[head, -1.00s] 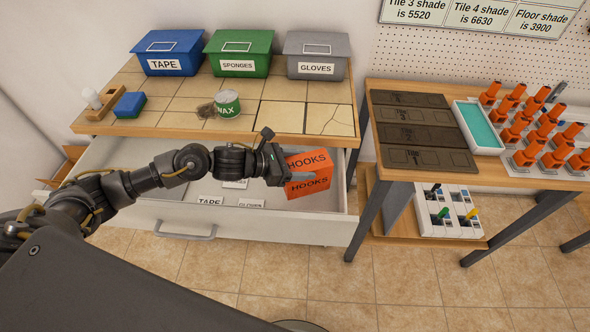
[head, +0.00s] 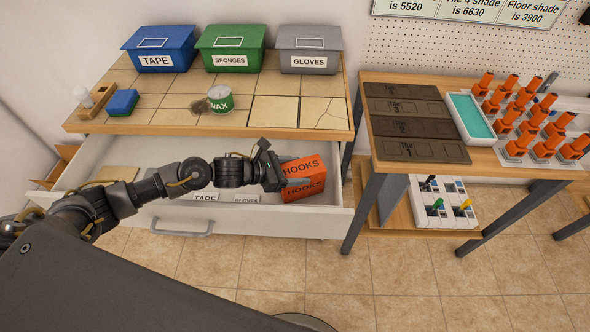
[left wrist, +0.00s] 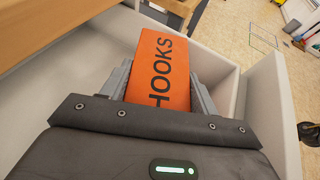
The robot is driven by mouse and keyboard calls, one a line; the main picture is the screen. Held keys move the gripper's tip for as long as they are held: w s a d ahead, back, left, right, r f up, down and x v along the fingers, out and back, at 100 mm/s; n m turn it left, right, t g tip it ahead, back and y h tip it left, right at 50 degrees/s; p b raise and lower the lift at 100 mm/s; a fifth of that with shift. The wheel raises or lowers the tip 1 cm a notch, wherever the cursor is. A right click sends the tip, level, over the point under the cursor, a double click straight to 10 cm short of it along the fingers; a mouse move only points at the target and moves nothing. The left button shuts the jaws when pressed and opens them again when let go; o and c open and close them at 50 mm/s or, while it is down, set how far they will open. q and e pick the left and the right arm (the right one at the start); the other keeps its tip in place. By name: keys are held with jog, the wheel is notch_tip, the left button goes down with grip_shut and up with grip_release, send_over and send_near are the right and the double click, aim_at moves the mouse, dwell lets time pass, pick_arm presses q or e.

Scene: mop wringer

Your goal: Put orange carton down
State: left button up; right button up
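The orange carton (head: 303,179), marked HOOKS, is at the right end of the open white drawer (head: 290,223). My left gripper (head: 284,178) reaches in from the left and is shut on it. In the left wrist view the carton (left wrist: 160,68) sits between the two grey fingers, inside the drawer walls. Whether its underside rests on the drawer floor is hidden. My right gripper is not in view.
The tiled tabletop (head: 160,118) overhangs the drawer's back and holds several bins and a WAX tin (head: 220,99). A second table (head: 455,172) stands to the right.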

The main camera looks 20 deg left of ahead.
pick_arm(q)
jog(key=o, duration=0.4)
jog(key=shift+o, duration=0.2)
jog(key=shift+r+p, duration=0.2)
jog(key=shift+p, duration=0.1)
jog(key=shift+s+a, duration=0.2)
jog(key=shift+a, duration=0.1)
jog(key=b+v, duration=0.2)
jog(key=v, duration=0.9)
jog(key=shift+r+b, duration=0.15)
jog(key=shift+b, duration=0.15)
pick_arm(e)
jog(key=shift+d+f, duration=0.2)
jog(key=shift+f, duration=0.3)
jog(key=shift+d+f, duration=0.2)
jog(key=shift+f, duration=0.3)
pick_arm(q)
jog(key=shift+a, duration=0.1)
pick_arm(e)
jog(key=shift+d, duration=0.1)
